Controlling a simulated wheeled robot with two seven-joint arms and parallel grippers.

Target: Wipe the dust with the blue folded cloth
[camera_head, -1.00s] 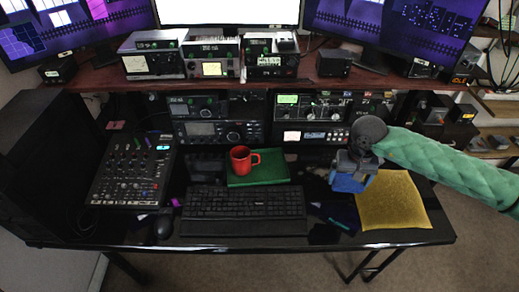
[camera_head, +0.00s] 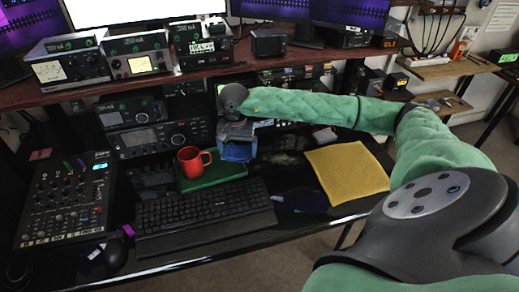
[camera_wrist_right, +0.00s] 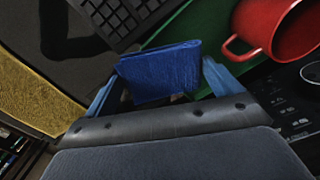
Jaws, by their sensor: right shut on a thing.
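The blue folded cloth (camera_head: 237,152) is in my right gripper (camera_head: 238,146), just right of the red mug, near the back of the desk. In the right wrist view the cloth (camera_wrist_right: 158,72) is clamped between the two fingers of my right gripper (camera_wrist_right: 160,88). I cannot tell whether the cloth touches the desk. A faint greyish patch (camera_head: 283,158), possibly the dust, shows on the black desktop right of the cloth. My left gripper is not in view.
The red mug (camera_head: 192,162) stands on a green book (camera_head: 218,174) close beside the cloth. A black keyboard (camera_head: 205,215) lies in front. A yellow mat (camera_head: 348,172) lies to the right, a mixer (camera_head: 65,200) at left. Radios (camera_head: 155,137) line the back.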

